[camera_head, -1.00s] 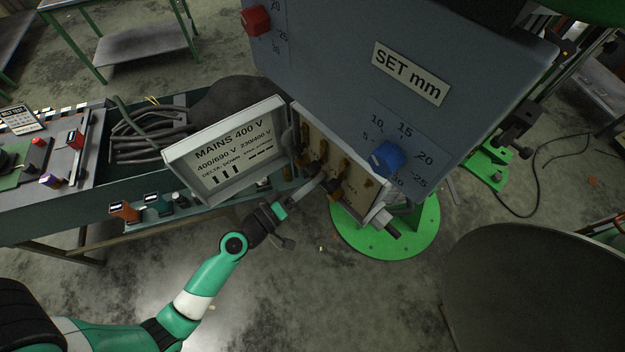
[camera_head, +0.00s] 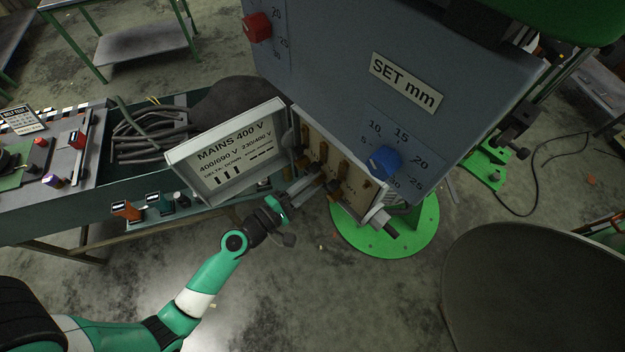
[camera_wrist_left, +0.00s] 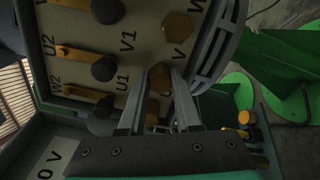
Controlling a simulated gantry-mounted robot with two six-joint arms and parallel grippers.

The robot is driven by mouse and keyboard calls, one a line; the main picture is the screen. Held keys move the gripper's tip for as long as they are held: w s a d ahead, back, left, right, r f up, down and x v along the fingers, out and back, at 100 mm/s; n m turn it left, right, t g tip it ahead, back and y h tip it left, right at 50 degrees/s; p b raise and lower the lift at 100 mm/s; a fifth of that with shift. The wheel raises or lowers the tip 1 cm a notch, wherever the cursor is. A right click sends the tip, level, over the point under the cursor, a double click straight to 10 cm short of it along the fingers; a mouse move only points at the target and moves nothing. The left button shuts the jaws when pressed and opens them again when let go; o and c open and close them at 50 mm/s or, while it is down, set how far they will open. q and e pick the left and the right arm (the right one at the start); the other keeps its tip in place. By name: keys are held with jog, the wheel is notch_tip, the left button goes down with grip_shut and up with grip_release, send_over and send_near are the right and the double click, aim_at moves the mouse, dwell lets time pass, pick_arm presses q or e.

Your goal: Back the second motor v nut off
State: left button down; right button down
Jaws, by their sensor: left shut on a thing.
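The motor terminal box (camera_head: 345,200) is open and shows a cream board with brass links and nuts. In the left wrist view the board (camera_wrist_left: 145,22) carries dark round posts by U1 and V1. My left gripper (camera_head: 322,178) reaches into the box from the lower left. The nut's thread is hidden. My right gripper is not in view.
The box's lid (camera_head: 228,150), marked MAINS 400 V, stands open at the left. The grey housing with a blue knob (camera_head: 384,160) and red knob (camera_head: 257,27) is above. A green round base (camera_head: 405,235) is below. A bench with tools (camera_head: 60,205) lies left.

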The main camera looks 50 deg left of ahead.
pick_arm(q)
jog(key=shift+n, duration=0.5)
jog(key=c, duration=0.6)
grip_release()
jog(key=s+b, duration=0.3)
jog(key=s, duration=0.8)
jog(key=shift+s+b, duration=0.3)
jog(key=shift+s, duration=0.05)
